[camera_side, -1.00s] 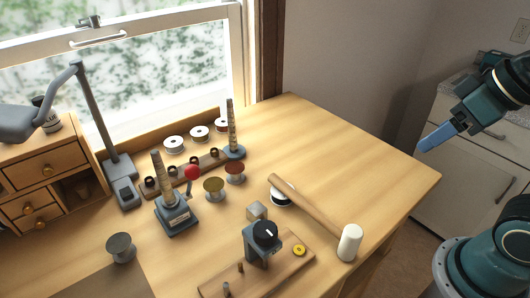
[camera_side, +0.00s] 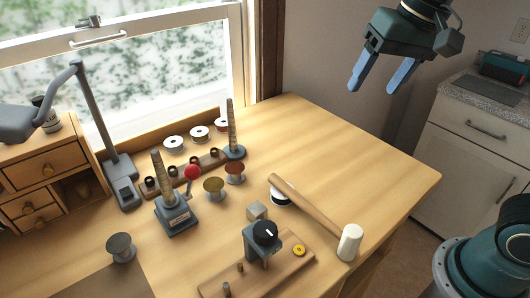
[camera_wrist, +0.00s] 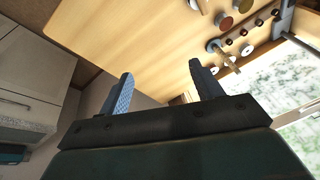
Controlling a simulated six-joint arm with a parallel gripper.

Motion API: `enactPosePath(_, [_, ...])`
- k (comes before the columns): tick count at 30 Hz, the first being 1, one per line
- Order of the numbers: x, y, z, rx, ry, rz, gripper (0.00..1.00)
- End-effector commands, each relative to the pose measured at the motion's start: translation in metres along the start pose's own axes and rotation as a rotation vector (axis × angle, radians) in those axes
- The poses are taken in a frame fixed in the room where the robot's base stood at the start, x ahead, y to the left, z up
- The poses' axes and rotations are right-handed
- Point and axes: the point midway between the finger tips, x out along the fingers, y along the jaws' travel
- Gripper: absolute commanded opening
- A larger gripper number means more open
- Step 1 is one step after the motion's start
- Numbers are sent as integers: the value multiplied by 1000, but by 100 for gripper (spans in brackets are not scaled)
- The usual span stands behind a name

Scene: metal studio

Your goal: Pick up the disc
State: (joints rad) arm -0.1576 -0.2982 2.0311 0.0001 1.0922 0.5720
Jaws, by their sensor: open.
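A small yellow disc (camera_side: 299,250) with a dark centre lies on the right end of a wooden board (camera_side: 270,270) at the front of the bench, in the side view. A grey block with a black knob (camera_side: 264,232) stands on the same board, left of the disc. My gripper (camera_side: 371,88) is open and empty, high up beyond the bench's right back edge, well away from the disc. In the wrist view, the two blue fingers of my gripper (camera_wrist: 161,70) stand apart with nothing between them. I cannot make out the disc in that view.
A mallet (camera_side: 349,243) lies right of the board, its handle over a spool. The bench's right back part (camera_side: 340,140) is clear.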

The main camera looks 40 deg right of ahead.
Motion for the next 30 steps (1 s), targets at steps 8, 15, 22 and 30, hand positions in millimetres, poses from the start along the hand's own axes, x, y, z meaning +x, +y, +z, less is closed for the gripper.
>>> enactPosePath(8, [14, -56, -36, 191, -78, 39, 65])
enactPosePath(15, [36, -106, -58, 358, -130, 90, 65])
enactPosePath(22, [65, -155, -70, 516, -168, 156, 65])
enactPosePath(30, [102, -203, -71, 680, -187, 232, 65])
